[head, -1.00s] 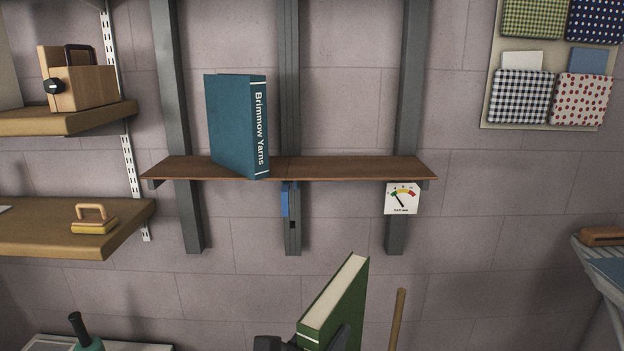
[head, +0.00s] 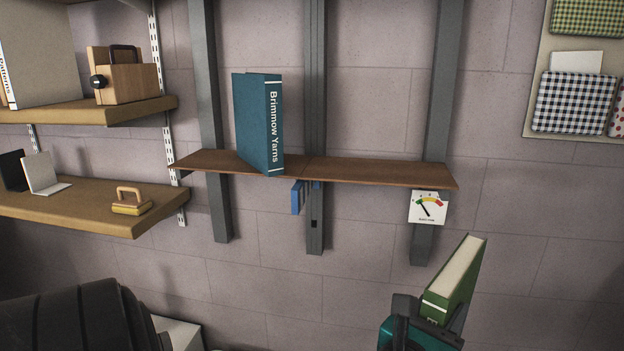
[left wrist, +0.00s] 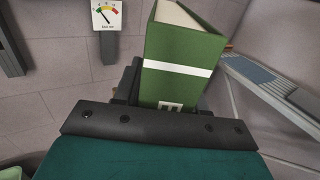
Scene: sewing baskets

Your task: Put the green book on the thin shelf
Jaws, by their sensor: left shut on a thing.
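The green book (head: 458,280) has pale pages and a white band on its spine. It stands tilted at the lower right of the head view, in front of and below the thin shelf. My left gripper (head: 428,318) is shut on its lower end. The book also fills the upper middle of the left wrist view (left wrist: 185,65), where the gripper hides its bottom. The thin brown shelf (head: 370,174) is fixed to grey uprights. A teal book marked "Brimnow Yarns" (head: 258,120) stands left of the shelf's middle. My right gripper is not in view.
The thin shelf's right half is bare. A dial gauge (head: 428,208) hangs under its right end, and a blue object (head: 298,197) under its middle. Thicker shelves (head: 140,110) stand at the left. A fabric board (head: 545,75) hangs at upper right.

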